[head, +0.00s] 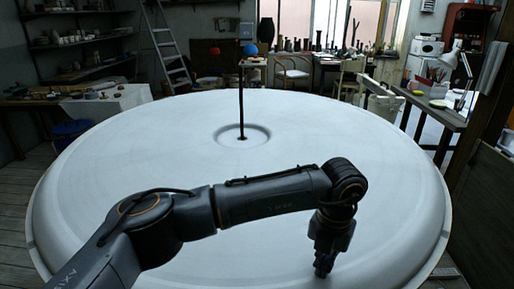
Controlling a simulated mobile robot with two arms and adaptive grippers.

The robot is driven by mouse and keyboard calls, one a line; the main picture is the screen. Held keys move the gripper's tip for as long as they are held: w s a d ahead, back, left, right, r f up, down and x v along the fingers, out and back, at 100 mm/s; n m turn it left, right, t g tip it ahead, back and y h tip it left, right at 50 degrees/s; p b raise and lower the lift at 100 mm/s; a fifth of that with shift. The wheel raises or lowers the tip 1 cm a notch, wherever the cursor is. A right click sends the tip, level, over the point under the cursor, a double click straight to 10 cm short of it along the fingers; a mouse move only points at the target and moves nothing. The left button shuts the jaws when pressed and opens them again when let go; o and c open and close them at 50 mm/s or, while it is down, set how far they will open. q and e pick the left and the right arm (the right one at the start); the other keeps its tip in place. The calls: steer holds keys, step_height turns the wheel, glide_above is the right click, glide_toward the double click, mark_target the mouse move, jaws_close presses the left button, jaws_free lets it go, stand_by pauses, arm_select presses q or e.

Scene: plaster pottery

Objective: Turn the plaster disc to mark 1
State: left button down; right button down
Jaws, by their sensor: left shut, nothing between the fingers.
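The plaster disc (160,150) is a large, round, pale grey-white disc with a rounded rim that fills the middle of the head view. A shallow round hollow (262,136) lies near its centre. A thin dark upright rod (241,95) stands in the hollow, with a red ball (215,51) and a blue ball (251,49) near its top. My left gripper (322,272) points down, shut and empty, over the near right part of the disc. I cannot tell whether its tips touch the surface. I can make out no numbered mark. My right gripper does not show.
Shelves with pottery (75,32) and a ladder (166,45) stand behind at the left. A wooden table (432,116) with a lamp (454,62) stands at the right. A blue bucket (72,133) is beside the disc at the left. The disc's top is otherwise clear.

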arm_select(q)
steer(key=shift+w+r, duration=0.15)
steer(key=shift+r, duration=0.5)
steer(key=shift+r+p, duration=1.2)
steer(key=shift+r, duration=1.6)
